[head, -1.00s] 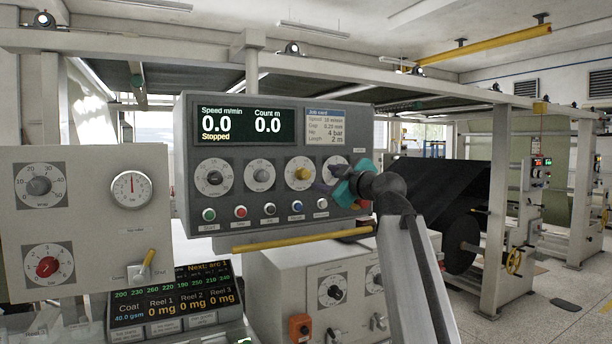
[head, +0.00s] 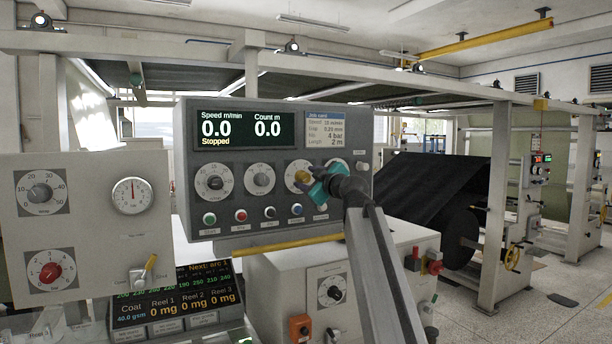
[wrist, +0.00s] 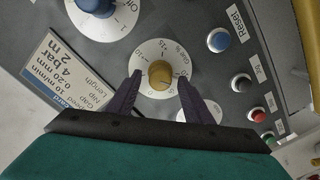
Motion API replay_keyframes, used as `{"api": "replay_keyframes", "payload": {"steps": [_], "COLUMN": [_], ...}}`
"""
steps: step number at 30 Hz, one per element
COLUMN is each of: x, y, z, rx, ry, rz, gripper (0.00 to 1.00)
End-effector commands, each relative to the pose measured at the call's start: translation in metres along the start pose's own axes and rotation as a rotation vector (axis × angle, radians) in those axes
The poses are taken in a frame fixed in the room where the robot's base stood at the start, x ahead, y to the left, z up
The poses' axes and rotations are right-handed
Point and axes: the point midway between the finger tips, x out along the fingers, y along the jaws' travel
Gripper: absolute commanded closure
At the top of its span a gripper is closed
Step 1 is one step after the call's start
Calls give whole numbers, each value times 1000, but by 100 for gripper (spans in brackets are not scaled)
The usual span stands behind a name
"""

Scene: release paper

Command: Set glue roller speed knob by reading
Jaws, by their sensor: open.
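The grey control panel (head: 282,226) has a row of dials. A yellow knob (wrist: 160,75) on a white dial shows in the wrist view. My gripper (wrist: 160,79) is open, with one dark finger on each side of the yellow knob. I cannot tell whether either finger touches it. In the head view my gripper (head: 309,179) partly covers this dial and the one right of it. The job card (head: 325,130) lists speed, gap, nip 4 bar and length 2 m. The display (head: 245,129) reads speed 0.0, count 0.0, Stopped.
Coloured push buttons (head: 240,215) line the panel below the dials; a blue Reset button (wrist: 219,40) is near my gripper in the wrist view. A blue knob (wrist: 97,5) is on the other side. A yellow bar (head: 280,243) runs under the panel.

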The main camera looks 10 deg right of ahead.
Motion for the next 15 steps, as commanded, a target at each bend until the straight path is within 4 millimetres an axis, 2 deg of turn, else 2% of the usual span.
{"api": "replay_keyframes", "payload": {"steps": [6,15], "x": [15,16], "y": [1,0], "z": [0,0], "rx": [0,0], "ry": [0,0], "rz": [0,0], "gripper": [54,54]}}
